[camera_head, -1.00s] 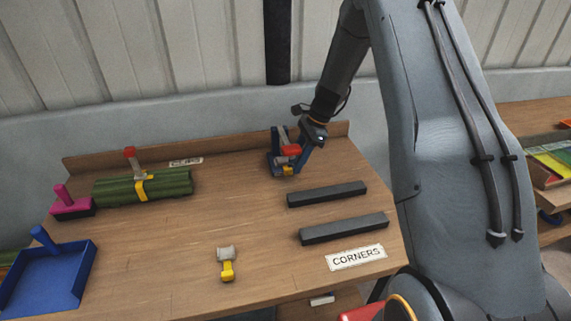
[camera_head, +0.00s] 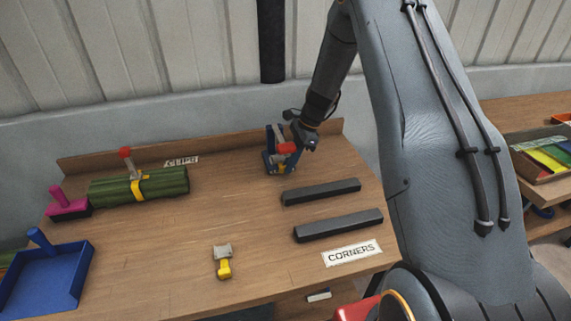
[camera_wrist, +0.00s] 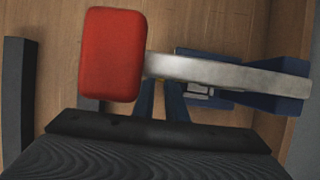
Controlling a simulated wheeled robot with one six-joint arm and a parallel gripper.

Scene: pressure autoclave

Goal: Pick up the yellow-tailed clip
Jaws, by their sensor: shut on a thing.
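A small clip with a grey head (camera_head: 222,250) and a yellow tail (camera_head: 224,269) lies alone on the front of the wooden bench, well away from my gripper. My gripper (camera_head: 296,148) is at the back of the bench, at a blue-framed device with a red-tipped lever (camera_head: 286,148) and a bit of yellow low down. In the wrist view, the red tip (camera_wrist: 112,55) and grey metal lever (camera_wrist: 225,75) pass close over my fingers (camera_wrist: 162,100). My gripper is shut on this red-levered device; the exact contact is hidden.
Two dark bars (camera_head: 321,191) lie right of centre, by a CORNERS label (camera_head: 351,253). A green bundle (camera_head: 112,190) with a yellow strap and red-tipped lever lies left, near a pink-handled block (camera_head: 68,203) and blue tray (camera_head: 85,274). The bench middle is clear.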

